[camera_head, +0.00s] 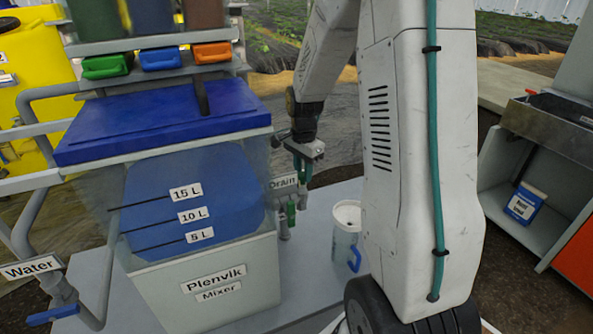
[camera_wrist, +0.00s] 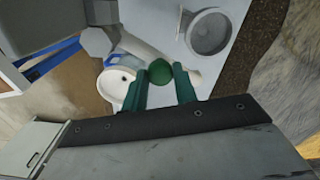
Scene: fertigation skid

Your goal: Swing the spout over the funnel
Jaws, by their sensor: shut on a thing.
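My gripper (camera_head: 302,176) points down beside the mixer's right side, next to the Drain label (camera_head: 283,182). In the wrist view its green fingers (camera_wrist: 160,74) are closed around a round green knob (camera_wrist: 160,71). A pale pipe-like arm (camera_wrist: 143,48), perhaps the spout, runs beside the knob; its far end is hard to follow. A white round-mouthed vessel (camera_wrist: 118,88) lies left of the fingers, with a small dark hole inside. It seems to be the white jug (camera_head: 345,232) with a blue handle, right of the drain fitting (camera_head: 291,213). I cannot tell whether a funnel sits in it.
The mixer tank (camera_head: 205,290) with its blue lid (camera_head: 165,120) stands left of my gripper. My arm hides the area right of the jug. A grey round dish-like part (camera_wrist: 208,32) shows in the wrist view. A bench (camera_head: 520,190) stands at right.

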